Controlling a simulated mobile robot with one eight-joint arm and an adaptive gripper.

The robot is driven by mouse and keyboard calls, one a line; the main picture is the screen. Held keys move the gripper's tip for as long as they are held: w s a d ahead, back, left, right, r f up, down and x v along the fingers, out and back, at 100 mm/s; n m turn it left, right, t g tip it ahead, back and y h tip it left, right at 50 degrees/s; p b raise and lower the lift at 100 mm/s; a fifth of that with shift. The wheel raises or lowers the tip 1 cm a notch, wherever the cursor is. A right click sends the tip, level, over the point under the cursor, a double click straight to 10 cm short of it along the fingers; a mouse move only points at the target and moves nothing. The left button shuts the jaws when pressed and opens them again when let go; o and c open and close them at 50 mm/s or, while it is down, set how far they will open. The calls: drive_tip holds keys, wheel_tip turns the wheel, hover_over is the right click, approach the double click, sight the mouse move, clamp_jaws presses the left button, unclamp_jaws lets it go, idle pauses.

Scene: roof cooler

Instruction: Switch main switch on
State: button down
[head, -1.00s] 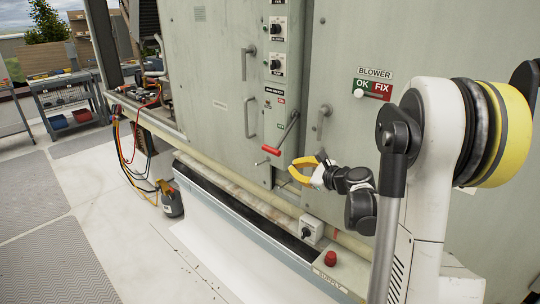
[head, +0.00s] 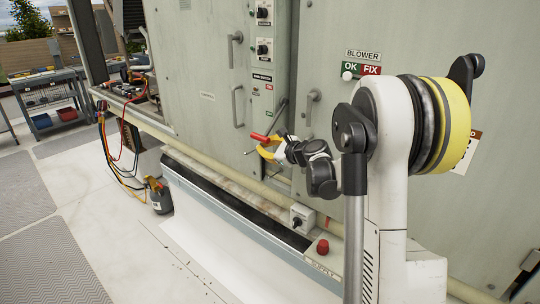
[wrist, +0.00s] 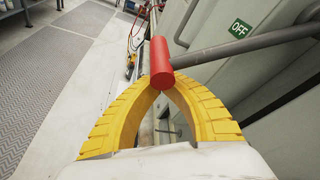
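The main switch is a lever with a grey rod and a red handle (head: 260,137) on the narrow panel of the grey-green cabinet. The rod runs from the panel down and left to the handle. My gripper (head: 264,149) is at this handle, its yellow fingers just below and around it. In the wrist view, the red handle (wrist: 161,58) lies between the fingertips (wrist: 161,86), which come together on both sides of its near end. The near end hides part of the tips. A green OFF label (wrist: 240,28) is on the panel above the rod.
Two dark knobs (head: 263,30) are higher on the panel. Cabinet door handles (head: 237,108) stand out nearby. Below are a pale pipe (head: 220,166), a small switch box (head: 302,218) and a red button (head: 323,247). Open floor is at the left.

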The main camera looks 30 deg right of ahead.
drive_tip(key=shift+a+r, duration=0.3)
drive_tip(key=shift+r, duration=0.15)
drive_tip(key=shift+s, duration=0.1)
drive_tip(key=shift+a+r, duration=0.1)
drive_tip(key=shift+r, duration=0.05)
